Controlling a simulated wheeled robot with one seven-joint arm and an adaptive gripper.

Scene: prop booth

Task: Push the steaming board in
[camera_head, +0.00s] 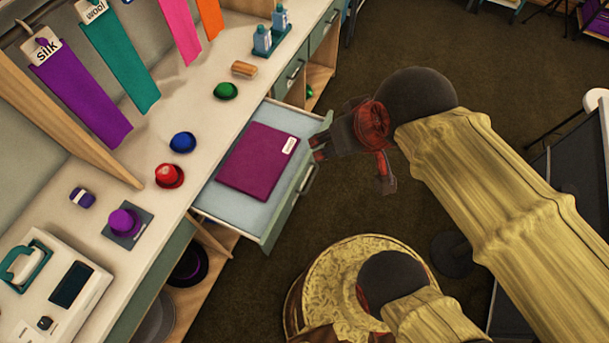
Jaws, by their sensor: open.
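The pulled-out steaming board (237,209) looks like a shallow drawer with a pale blue top and a grey-green front. It juts from the counter over the floor, with a bar handle (308,179) on its front. A folded purple cloth (257,160) with a white label lies on it. My gripper (353,166) is open and empty, just outside the front's far end. One dark finger is close to the front's far corner; I cannot tell whether it touches. The other finger hangs to the right, clear of the handle.
Red (169,176), blue (183,142), green (226,91) and purple (124,221) small hats stand on the counter (195,98). A closed drawer (291,74) is beyond the board. A round gold-patterned piece (330,274) is at the bottom. The brown floor (345,212) before the board is clear.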

